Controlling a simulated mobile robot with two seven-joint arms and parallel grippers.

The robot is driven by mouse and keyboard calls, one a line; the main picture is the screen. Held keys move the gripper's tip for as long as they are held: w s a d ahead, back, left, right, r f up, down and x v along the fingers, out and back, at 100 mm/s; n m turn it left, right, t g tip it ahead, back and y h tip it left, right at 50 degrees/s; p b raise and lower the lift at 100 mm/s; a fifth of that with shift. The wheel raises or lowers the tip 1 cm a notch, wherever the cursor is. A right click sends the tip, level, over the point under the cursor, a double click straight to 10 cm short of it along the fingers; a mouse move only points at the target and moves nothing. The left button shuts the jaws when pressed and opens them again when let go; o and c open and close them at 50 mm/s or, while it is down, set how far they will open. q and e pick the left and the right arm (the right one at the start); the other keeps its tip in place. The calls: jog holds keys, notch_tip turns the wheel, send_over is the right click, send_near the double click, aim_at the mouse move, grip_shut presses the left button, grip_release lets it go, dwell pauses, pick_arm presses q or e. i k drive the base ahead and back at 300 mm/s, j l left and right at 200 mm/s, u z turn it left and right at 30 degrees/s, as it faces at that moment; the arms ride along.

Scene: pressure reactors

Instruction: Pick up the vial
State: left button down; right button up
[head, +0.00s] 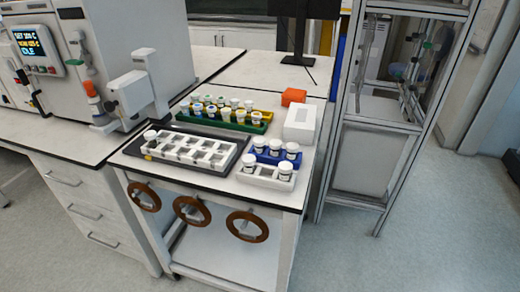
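Several small vials with white caps stand on the bench, and I cannot tell which one the task means. A single vial (150,137) stands at the left corner of a white slotted rack (193,151). More vials (221,108) stand in rows in a green and yellow rack (238,127) behind it. A blue rack (273,160) holds three vials (275,147). A small white rack (265,181) in front holds two vials, one at its left (249,162) and one at its right (285,171). Neither of my grippers is in view.
A white box (300,123) and an orange block (293,96) stand behind the blue rack. A large instrument with a screen (30,42) stands at the left. A metal-framed cabinet (365,160) stands close to the bench's right side. Brown round handles (247,226) hang below the bench top.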

aim_at(275, 145)
jog(key=z, duration=0.25)
jog(key=k, duration=0.7)
jog(key=k+u, duration=0.3)
jog(key=k+j+u, duration=0.1)
jog(key=k+u, duration=0.2)
jog(key=u, duration=1.45)
jog(key=l+u, duration=0.3)
jog(key=l, duration=0.45)
jog(key=k+l, duration=0.1)
jog(key=l, duration=1.2)
jog(key=k+l, duration=0.15)
jog(key=l, duration=0.55)
jog(key=k+l, duration=0.1)
jog(key=l, duration=0.55)
